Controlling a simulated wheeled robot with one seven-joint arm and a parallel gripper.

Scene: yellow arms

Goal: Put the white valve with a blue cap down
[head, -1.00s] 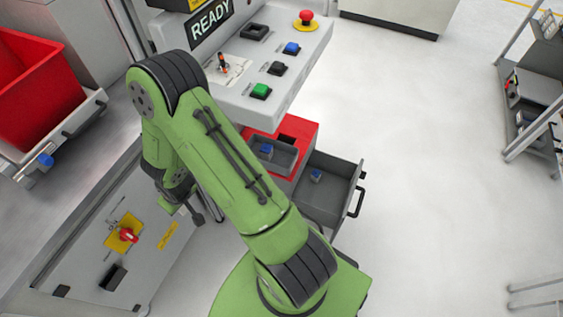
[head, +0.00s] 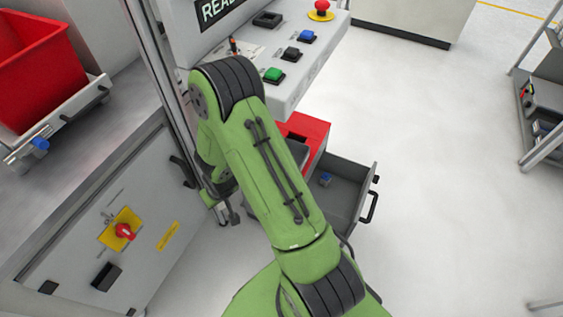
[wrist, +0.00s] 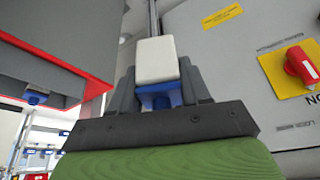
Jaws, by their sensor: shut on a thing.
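In the wrist view my gripper (wrist: 160,92) is shut on the white valve with a blue cap (wrist: 157,60). Its white block stands up between the two dark fingers, with the blue part low near the gripper's base. In the head view my green arm hides the gripper and the held valve. Another small blue-topped piece (head: 326,179) lies in the open grey drawer (head: 350,200).
A control panel with a green button (head: 273,75), a blue button (head: 307,36) and a red stop button (head: 321,10) juts out above the drawer. A red bin (head: 38,65) stands at left. A grey cabinet with a red switch (head: 124,231) is at lower left. Open floor lies right.

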